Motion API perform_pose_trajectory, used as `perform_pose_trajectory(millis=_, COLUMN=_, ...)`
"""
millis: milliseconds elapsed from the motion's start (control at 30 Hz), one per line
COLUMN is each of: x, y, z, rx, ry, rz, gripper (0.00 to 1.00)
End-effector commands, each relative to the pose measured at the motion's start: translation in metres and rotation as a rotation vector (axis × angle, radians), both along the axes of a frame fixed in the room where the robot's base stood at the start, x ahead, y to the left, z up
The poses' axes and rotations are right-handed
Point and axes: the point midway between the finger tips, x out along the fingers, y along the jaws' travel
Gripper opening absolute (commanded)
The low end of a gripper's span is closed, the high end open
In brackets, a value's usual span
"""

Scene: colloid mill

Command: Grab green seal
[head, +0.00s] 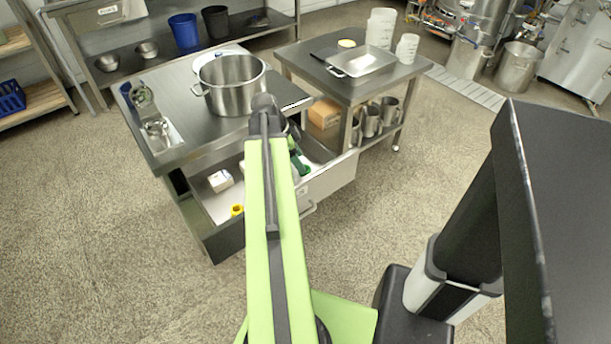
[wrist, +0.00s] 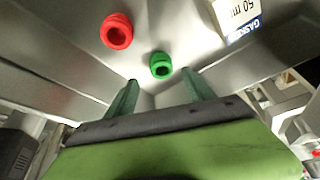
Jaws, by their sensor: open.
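The green seal (wrist: 160,65) is a small ring lying on the metal floor of an open drawer, in the wrist view. My gripper (wrist: 160,78) is open, with its two dark green fingers spread on either side just short of the seal. Nothing is held. In the head view my gripper (head: 300,163) reaches down into the drawer (head: 332,182), partly behind my arm. The green seal cannot be made out there.
A red seal (wrist: 117,31) lies left of the green one. A yellow ring (head: 237,210) lies near the drawer's front. A large pot (head: 232,85) stands on the table above.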

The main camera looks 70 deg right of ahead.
Motion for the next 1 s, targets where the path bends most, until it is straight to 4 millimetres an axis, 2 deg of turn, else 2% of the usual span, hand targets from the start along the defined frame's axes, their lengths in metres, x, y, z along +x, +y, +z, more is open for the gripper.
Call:
perform_pose_trajectory(millis=200, x=-0.009, y=-0.009, z=-0.038, rx=0.000, ry=0.000, rz=-0.001, gripper=0.62)
perform_pose_trajectory(millis=300, x=-0.014, y=-0.011, z=-0.049, rx=0.000, ry=0.000, rz=-0.001, gripper=0.62)
perform_pose_trajectory(millis=533, x=-0.015, y=-0.012, z=-0.045, rx=0.000, ry=0.000, rz=-0.001, gripper=0.62)
perform_pose_trajectory(millis=1000, x=-0.015, y=-0.012, z=-0.045, rx=0.000, ry=0.000, rz=-0.001, gripper=0.02)
